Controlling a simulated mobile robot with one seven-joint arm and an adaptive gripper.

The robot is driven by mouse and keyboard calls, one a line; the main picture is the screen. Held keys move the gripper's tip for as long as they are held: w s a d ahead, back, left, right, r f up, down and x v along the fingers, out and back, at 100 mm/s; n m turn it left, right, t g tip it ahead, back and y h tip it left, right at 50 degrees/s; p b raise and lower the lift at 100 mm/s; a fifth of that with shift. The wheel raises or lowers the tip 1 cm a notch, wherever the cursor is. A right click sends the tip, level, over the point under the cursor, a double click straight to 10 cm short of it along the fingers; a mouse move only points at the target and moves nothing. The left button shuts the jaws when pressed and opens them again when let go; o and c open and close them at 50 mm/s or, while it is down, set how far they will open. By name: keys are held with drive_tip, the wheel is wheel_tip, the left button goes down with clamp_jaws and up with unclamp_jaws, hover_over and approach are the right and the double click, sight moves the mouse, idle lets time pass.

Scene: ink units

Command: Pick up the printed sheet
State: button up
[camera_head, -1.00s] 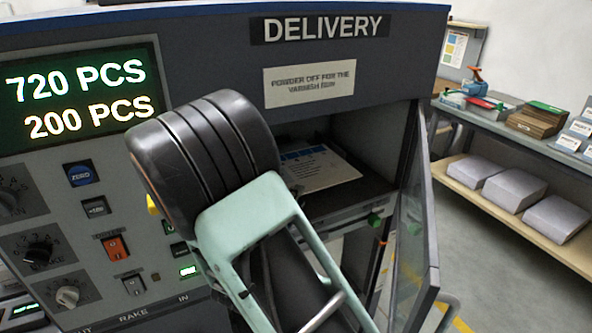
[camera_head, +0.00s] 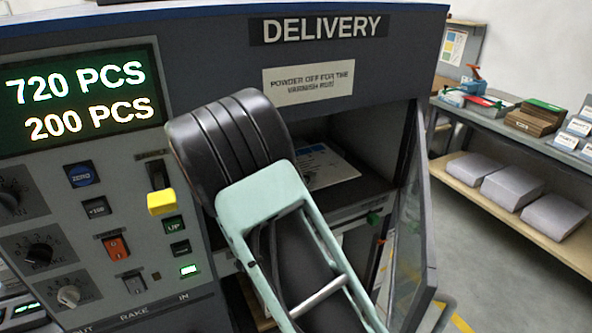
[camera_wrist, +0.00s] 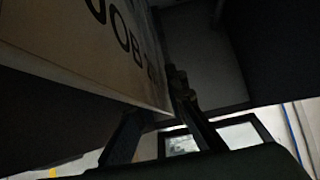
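The printed sheet (camera_head: 328,167), pale with a blue block, lies in the delivery opening under the DELIVERY sign; my arm hides its left part in the head view. In the wrist view, a pale surface with large dark lettering (camera_wrist: 95,42) fills the upper left, close to the camera, with a straight edge beside the fingers. My gripper (camera_wrist: 178,92) is dark and dimly lit at that edge. One finger is partly hidden, so I cannot tell whether the fingers are apart or have hold of anything. The head view hides the gripper behind my arm.
The opening's right side has a glass door (camera_head: 412,240) swung outward. A shelved bench (camera_head: 520,135) stands at the right beyond clear floor.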

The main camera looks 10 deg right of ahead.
clamp_jaws()
